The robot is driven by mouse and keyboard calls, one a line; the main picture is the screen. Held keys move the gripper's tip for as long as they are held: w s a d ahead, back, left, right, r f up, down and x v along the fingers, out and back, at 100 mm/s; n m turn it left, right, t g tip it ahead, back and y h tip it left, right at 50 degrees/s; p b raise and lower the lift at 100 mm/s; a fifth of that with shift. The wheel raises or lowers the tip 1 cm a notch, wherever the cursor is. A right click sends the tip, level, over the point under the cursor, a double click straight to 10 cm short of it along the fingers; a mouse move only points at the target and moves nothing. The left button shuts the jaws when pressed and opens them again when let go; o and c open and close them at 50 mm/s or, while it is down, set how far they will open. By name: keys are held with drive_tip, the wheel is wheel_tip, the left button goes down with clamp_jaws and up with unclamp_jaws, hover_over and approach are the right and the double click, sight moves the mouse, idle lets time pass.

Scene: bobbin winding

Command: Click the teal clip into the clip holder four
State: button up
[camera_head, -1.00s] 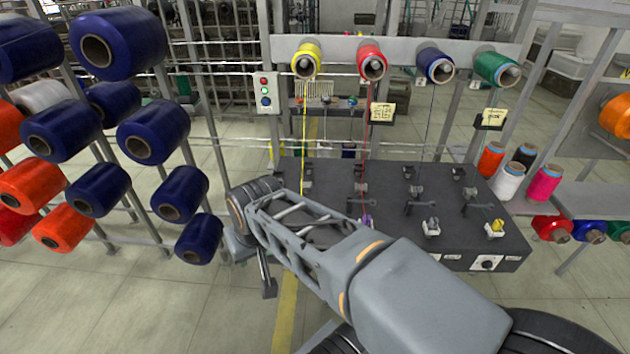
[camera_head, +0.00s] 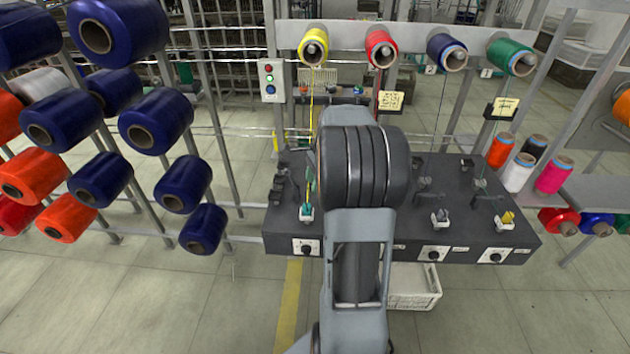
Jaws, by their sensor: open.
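A teal piece (camera_head: 306,209), which looks like a clip, sits in the small white holder at the front left of the dark winding bench (camera_head: 284,244). I cannot read any holder numbers, so I cannot tell which is four. My arm (camera_head: 359,255) reaches forward over the middle of the bench. Its thick dark joint covers another station. My gripper is hidden, and I cannot see what it touches.
Yellow, red, blue and green spools (camera_head: 447,52) hang above the bench, with threads running down. A control box (camera_head: 270,80) stands left of them. Racks of blue and orange spools (camera_head: 158,121) fill the left. A white crate (camera_head: 413,288) is on the floor below the bench.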

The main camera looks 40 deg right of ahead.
sight(309, 205)
drive_tip(key=shift+b+x, duration=2.7)
drive_tip(key=shift+x, duration=1.4)
drive_tip(key=shift+c, duration=0.4)
drive_tip(key=c, duration=0.7)
drive_tip(key=p+v, duration=0.2)
drive_tip(key=a+p+v, duration=0.1)
drive_tip(key=p+v, duration=0.1)
drive_tip(key=shift+w+r, duration=0.15)
drive_tip(key=shift+r, duration=0.3)
drive_tip(key=shift+f, duration=0.1)
